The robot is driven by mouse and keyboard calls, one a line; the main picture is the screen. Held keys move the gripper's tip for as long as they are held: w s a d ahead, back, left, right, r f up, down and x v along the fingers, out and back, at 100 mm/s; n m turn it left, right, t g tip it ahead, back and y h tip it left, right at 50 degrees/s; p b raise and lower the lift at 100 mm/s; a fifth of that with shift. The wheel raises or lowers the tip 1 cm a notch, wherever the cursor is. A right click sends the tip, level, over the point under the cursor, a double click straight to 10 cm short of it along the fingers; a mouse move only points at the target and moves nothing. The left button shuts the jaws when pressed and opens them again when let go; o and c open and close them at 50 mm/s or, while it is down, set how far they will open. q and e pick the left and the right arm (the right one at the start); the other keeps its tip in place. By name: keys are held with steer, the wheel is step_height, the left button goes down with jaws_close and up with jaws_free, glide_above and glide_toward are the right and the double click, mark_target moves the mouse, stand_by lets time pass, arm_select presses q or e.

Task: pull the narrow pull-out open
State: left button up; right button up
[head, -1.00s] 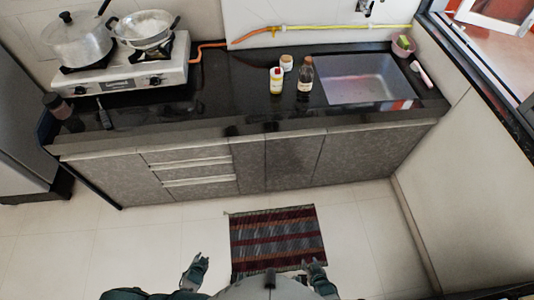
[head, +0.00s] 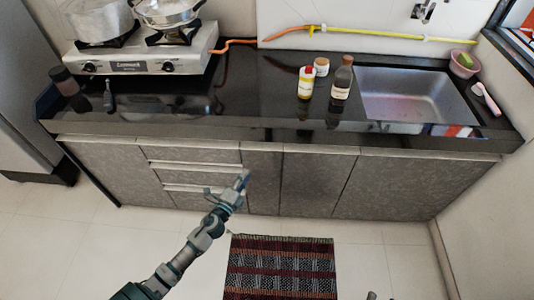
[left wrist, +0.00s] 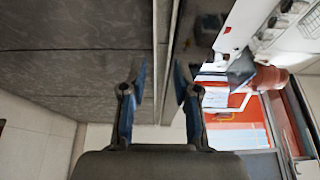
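The narrow pull-out (head: 262,180) is the slim grey front between the drawer stack and the wide cabinet door in the head view. It looks flush with the fronts beside it. My left gripper (head: 243,178) is raised in front of the cabinet, near the border of the drawers and the pull-out. In the left wrist view its two blue-tipped fingers (left wrist: 158,80) stand apart with nothing between them, facing the cabinet fronts and the counter edge. Whether they touch the front cannot be told.
The dark countertop (head: 240,90) overhangs the fronts. On it are a stove (head: 140,55), a brown bottle (head: 341,82), a yellow-white bottle (head: 305,85) and a sink (head: 415,95). A striped mat (head: 280,268) lies on the otherwise clear floor.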

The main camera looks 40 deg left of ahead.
arm_select(q)
steer(key=b, duration=0.1)
glide_toward(259, 152)
step_height(259, 152, up, 3)
steer(key=w, duration=0.6)
steer(key=w+d+r+b, duration=0.1)
steer(key=shift+w, duration=0.2)
steer(key=shift+a+f, duration=0.1)
steer(key=shift+a, duration=0.15)
steer(key=shift+a+f, duration=0.1)
steer(key=shift+a, duration=0.15)
jaws_close()
steer(key=shift+d, duration=0.15)
arm_select(e)
steer(key=s+r+t, duration=0.3)
steer(key=t, duration=0.1)
steer(key=shift+a+r+m, duration=0.2)
steer(key=shift+a+m, duration=0.1)
steer(key=shift+m, duration=0.1)
arm_select(q)
steer(key=shift+d, duration=0.1)
arm_select(e)
steer(key=shift+d, duration=0.1)
